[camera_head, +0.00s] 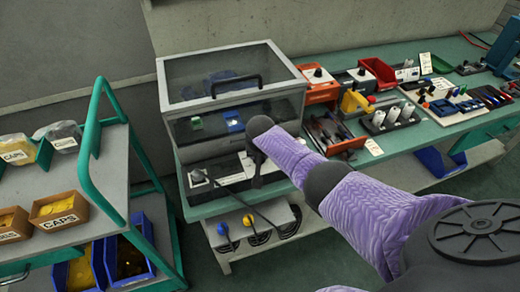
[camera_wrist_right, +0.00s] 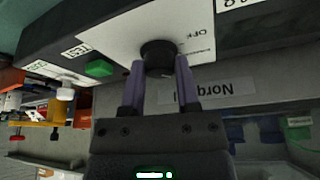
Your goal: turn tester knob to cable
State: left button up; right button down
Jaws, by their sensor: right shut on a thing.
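The tester is a dark box with a white front panel (camera_head: 222,172), on the bench below the clear-lidded case in the head view. In the right wrist view its white panel (camera_wrist_right: 120,28) carries a round black knob (camera_wrist_right: 158,56), with an OFF marking beside it. My right gripper (camera_wrist_right: 160,78) has its two purple fingers on either side of this knob, shut on it. Which marking the knob points to cannot be made out. In the head view my right gripper (camera_head: 257,170) is at the tester's front, and the knob is hidden there. My left gripper is not in view.
The clear-lidded case (camera_head: 230,75) stands above the tester. Red bins (camera_head: 376,72) and tools lie to the right on the green bench. A trolley with CAPS boxes (camera_head: 58,210) stands left.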

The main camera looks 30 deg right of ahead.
jog(key=m, duration=0.3)
jog(key=shift+w+a+g+h, duration=0.1)
jog(key=shift+g+h, duration=0.2)
jog(key=shift+h, duration=0.1)
jog(key=m+b, duration=0.1)
jog(key=m, duration=0.1)
jog(key=shift+f+m+g+h+b, duration=0.1)
jog(key=shift+m+g+h+b, duration=0.2)
jog(key=shift+h, duration=0.1)
jog(key=shift+w+m+g+b, duration=0.1)
jog(key=shift+m+g+b, duration=0.2)
jog(key=shift+m+b, duration=0.45)
jog(key=shift+m+g+h+b, duration=0.3)
jog(key=shift+m+g+b, duration=0.2)
jog(key=shift+m+b, duration=0.55)
jog(key=shift+m+g+b, duration=0.3)
jog(key=shift+m+b, duration=0.25)
jog(key=shift+m, duration=0.65)
jog(key=shift+c, duration=1.7)
grip_release()
